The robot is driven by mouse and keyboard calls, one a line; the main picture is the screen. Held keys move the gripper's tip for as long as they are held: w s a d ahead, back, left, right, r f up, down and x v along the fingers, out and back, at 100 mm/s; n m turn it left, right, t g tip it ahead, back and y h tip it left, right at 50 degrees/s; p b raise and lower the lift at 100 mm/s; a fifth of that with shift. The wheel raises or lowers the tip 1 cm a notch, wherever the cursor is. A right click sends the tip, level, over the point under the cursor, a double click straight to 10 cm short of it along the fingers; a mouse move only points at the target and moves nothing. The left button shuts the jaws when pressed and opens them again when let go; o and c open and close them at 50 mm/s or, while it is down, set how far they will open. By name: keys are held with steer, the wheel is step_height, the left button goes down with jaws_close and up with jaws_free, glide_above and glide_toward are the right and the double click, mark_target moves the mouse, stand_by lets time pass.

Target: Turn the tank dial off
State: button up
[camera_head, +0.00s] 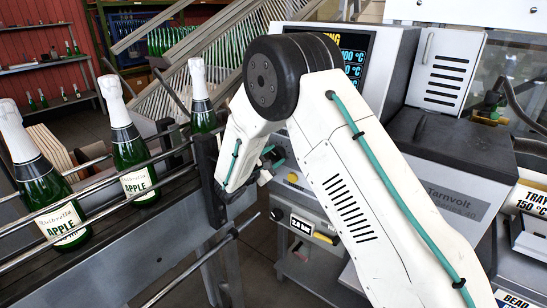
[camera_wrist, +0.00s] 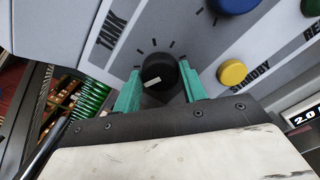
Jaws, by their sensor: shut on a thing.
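The tank dial (camera_wrist: 158,72) is a round black knob with a white pointer mark, on a grey panel beside the printed word TANK (camera_wrist: 112,33) in the wrist view. The white mark points toward the lower left of the picture, away from the printed tick marks on the knob's upper side. My gripper (camera_wrist: 160,80) has its two teal fingers on either side of the knob, shut on it. In the head view my gripper (camera_head: 268,162) is at the machine's front, partly covered by my arm. The dial cannot be made out there.
A yellow button (camera_wrist: 232,73) marked STANDBY and a blue button (camera_wrist: 234,4) sit right of the dial. In the head view, green bottles (camera_head: 136,165) stand on a railed conveyor (camera_head: 120,245) left of my arm.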

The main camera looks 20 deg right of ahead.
steer(key=shift+n, duration=0.5)
steer(key=o, duration=1)
steer(key=shift+v, duration=3.95)
